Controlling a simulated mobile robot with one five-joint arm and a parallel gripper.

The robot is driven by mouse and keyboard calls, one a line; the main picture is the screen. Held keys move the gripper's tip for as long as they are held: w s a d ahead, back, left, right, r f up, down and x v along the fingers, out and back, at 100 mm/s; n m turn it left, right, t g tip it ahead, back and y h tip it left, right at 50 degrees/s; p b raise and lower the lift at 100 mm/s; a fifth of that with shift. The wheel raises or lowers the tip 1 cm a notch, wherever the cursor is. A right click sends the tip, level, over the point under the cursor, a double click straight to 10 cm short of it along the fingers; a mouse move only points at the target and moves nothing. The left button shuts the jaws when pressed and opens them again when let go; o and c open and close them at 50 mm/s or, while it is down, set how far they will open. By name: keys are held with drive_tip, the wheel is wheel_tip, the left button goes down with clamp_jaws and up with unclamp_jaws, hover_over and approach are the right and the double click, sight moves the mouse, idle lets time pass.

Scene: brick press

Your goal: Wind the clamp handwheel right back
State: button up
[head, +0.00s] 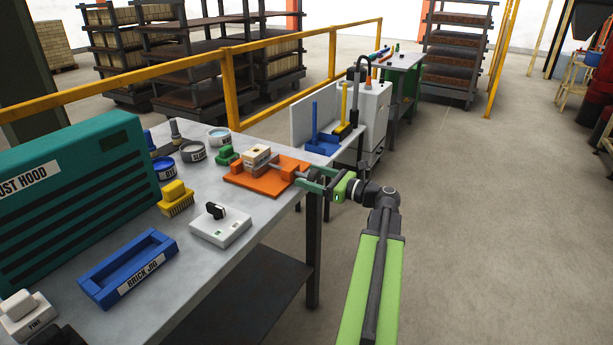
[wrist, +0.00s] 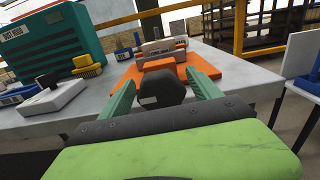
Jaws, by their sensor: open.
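The orange clamp (head: 246,181) is on the grey bench near its right edge. A pale brick (head: 257,154) sits on it, which also shows in the wrist view (wrist: 160,47). The clamp's dark, faceted handwheel (wrist: 162,88) faces me at the near side of the clamp, in front of an orange block (wrist: 158,64). My gripper (head: 306,178) is open, and its teal fingers stand on either side of the handwheel in the wrist view. A gap shows between each finger and the wheel there. In the head view my fingers partly hide the wheel.
On the bench stand a white switch box (head: 221,228), a blue brick jig (head: 128,268), a yellow brush (head: 176,199) and several pots. The teal dust hood (head: 80,185) is at the left. A yellow rail (head: 228,88) runs behind. The floor at right is clear.

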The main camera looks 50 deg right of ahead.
drive_tip(key=shift+x, duration=0.95)
drive_tip(key=c, duration=1.1)
drive_tip(key=shift+a, duration=0.2)
drive_tip(key=shift+c, duration=1)
drive_tip(key=shift+d, duration=0.15)
drive_tip(key=shift+s+f+n, duration=0.1)
drive_tip(key=shift+n, duration=2.9)
